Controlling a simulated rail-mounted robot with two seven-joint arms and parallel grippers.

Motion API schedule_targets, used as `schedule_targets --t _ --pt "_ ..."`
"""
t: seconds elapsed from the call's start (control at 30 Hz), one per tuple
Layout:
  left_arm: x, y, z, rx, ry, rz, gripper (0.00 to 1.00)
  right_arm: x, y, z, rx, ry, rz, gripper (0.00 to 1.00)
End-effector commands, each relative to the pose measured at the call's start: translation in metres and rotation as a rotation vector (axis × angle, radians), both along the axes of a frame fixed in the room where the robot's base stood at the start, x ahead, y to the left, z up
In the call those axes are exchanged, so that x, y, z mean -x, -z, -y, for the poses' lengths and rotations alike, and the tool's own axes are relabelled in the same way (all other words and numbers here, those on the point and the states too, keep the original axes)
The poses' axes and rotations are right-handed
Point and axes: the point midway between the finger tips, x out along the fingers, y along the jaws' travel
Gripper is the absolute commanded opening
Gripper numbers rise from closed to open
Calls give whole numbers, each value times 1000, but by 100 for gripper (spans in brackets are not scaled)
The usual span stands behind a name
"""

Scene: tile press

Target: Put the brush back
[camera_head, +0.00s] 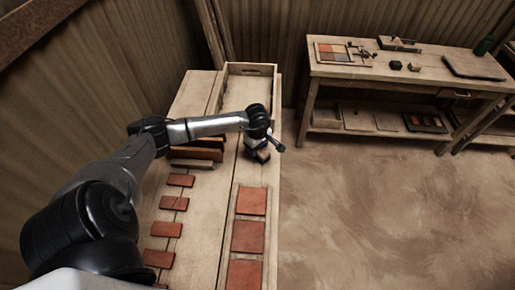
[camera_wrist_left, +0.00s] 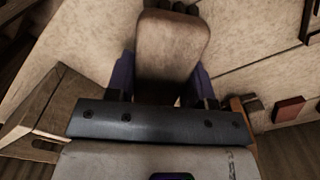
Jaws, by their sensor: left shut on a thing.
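My left gripper (camera_head: 257,154) is over the near bench, toward its right edge. It is shut on the brush (camera_wrist_left: 172,45). In the left wrist view the brush is a rounded brown wooden block between two purple-sided fingers, with a dark part at its far end. In the head view only a small brown bit of the brush (camera_head: 263,156) shows under the gripper. I cannot tell whether it touches the bench. My right gripper is in neither view.
A wooden tray (camera_head: 232,92) stands at the bench's far end. Red tiles (camera_head: 247,236) lie along the bench in two columns. Wooden bars (camera_head: 197,153) lie left of the gripper. A second table (camera_head: 430,67) with tools stands at the back right; floor between is clear.

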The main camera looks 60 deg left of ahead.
Motion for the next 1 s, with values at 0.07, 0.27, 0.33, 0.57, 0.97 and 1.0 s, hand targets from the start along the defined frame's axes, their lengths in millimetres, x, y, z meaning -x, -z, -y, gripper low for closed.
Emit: schedule_targets --t 0.07,0.27,0.33,0.57,0.97,1.0 --pt "0 5 0 0 -1 0 19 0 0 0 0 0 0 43" --pt "0 4 0 -1 0 1 19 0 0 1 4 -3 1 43" --pt "0 6 0 -1 0 1 19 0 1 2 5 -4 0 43" --pt "0 8 0 0 0 1 60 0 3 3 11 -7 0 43" --pt "0 6 0 0 0 0 74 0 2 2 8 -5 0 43" --pt "0 5 0 0 0 0 74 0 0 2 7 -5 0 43"
